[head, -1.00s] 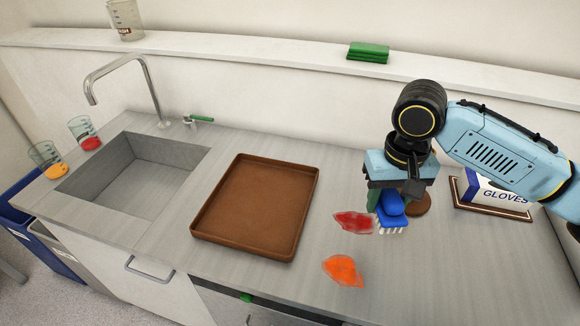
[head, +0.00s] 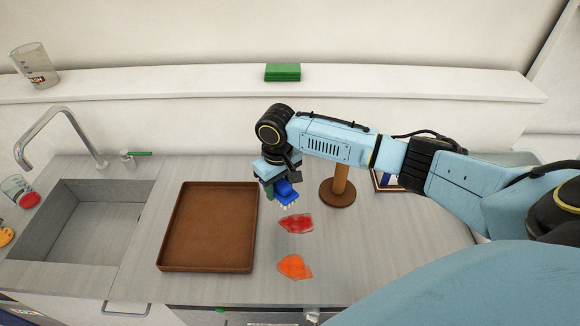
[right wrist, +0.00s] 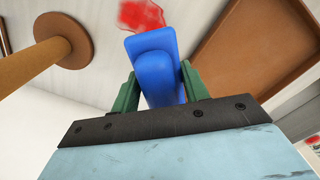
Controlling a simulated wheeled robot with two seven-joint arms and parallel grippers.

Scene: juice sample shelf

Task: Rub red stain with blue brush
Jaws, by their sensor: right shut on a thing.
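A red stain (head: 296,223) lies on the grey counter, right of the brown tray, with an orange stain (head: 294,266) in front of it. My right gripper (head: 272,188) is shut on the blue brush (head: 287,192), whose white bristles point down. The brush is behind the red stain in the head view, apart from it in the picture. In the right wrist view the blue brush (right wrist: 155,65) sits between the green fingers, and the red stain (right wrist: 142,15) shows just beyond its end. My left gripper is not in view.
The brown tray (head: 208,228) is close to the left of the brush. A wooden stand with a round base (head: 337,192) is to the right. The sink (head: 80,220) is at the left. A green folded cloth (head: 282,72) lies on the shelf. The counter right of the stains is clear.

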